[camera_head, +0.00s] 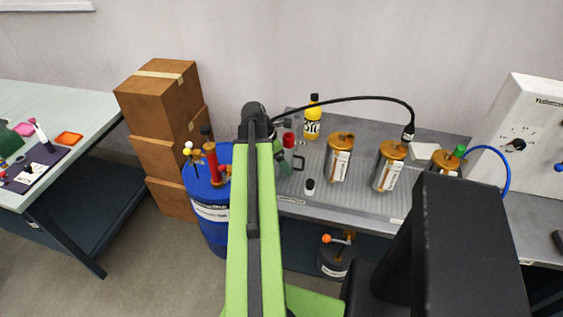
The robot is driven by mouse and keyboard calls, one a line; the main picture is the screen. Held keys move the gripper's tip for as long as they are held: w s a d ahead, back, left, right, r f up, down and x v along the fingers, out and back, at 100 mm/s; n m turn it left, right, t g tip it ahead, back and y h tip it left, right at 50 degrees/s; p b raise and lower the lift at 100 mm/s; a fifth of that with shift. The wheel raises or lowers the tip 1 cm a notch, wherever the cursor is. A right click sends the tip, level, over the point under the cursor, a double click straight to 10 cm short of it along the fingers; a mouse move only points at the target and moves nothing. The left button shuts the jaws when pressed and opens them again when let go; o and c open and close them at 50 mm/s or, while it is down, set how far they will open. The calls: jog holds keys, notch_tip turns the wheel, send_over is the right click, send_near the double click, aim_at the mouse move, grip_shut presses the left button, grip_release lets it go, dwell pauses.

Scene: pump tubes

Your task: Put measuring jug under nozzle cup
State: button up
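A small greenish vessel with a dark handle (299,162) stands on the grey bench mat just right of my raised green arm; it may be the measuring jug, and its left side is hidden. A red part (288,140) shows at its top, and I cannot tell whether it belongs to it. A black nozzle-like fitting (408,133) hangs at the right end of a black hose, above the middle copper-topped canister; I cannot tell if it is the nozzle cup. My gripper is hidden behind my arm, so its fingers and any hold do not show.
A white box unit (520,125) stands right. A blue drum (208,222) and stacked cartons (160,110) stand left of the bench.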

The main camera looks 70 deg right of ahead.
jog(key=shift+r+p, duration=0.3)
jog(key=p+v, duration=1)
jog(key=v, duration=0.1)
jog(key=shift+w+a+r+p, duration=0.2)
jog(key=shift+r+p, duration=0.1)
jog(key=shift+p, duration=0.1)
